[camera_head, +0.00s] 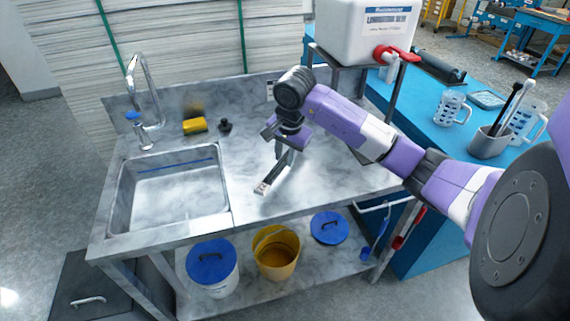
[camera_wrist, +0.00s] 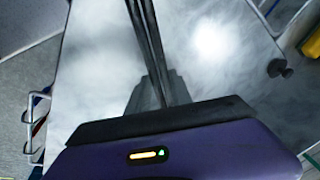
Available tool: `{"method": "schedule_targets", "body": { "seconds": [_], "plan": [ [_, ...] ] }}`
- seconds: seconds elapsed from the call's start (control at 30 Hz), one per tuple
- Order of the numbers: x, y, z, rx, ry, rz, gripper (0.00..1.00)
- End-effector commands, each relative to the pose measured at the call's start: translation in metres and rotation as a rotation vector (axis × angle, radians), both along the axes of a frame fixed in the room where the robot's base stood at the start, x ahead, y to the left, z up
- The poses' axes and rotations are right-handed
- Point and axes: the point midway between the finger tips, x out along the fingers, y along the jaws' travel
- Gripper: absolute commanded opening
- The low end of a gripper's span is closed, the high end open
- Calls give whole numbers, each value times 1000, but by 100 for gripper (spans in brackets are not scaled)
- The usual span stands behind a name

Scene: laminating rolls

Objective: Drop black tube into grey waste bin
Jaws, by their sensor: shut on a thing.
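My gripper (camera_head: 285,150) is above the steel worktop, right of the sink, pointing down. It is shut on a slim black tube (camera_head: 273,177), which slants down to the left and has a pale lower end. I cannot tell whether that end touches the worktop. In the wrist view the black tube (camera_wrist: 147,45) runs from the fingers up to the top edge. A dark grey box-like thing (camera_head: 75,272) with a silver handle stands on the floor at lower left. I cannot tell whether it is the grey waste bin.
The sink (camera_head: 175,190) with its tap is at left. A yellow sponge (camera_head: 195,125) and a small black stopper (camera_head: 225,126) lie behind it. A white canister (camera_head: 365,30) is on a stand at back right. The worktop's front right is clear.

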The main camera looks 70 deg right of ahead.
Motion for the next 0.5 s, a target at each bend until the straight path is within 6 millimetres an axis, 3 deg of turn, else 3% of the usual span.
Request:
{"method": "schedule_targets", "body": {
  "seconds": [0.3, 0.5],
  "plan": [
    [0, 1, -35, 1, 0, -1, 0],
    [0, 0, -37, -1, 0, 0, 0]
  ]
}}
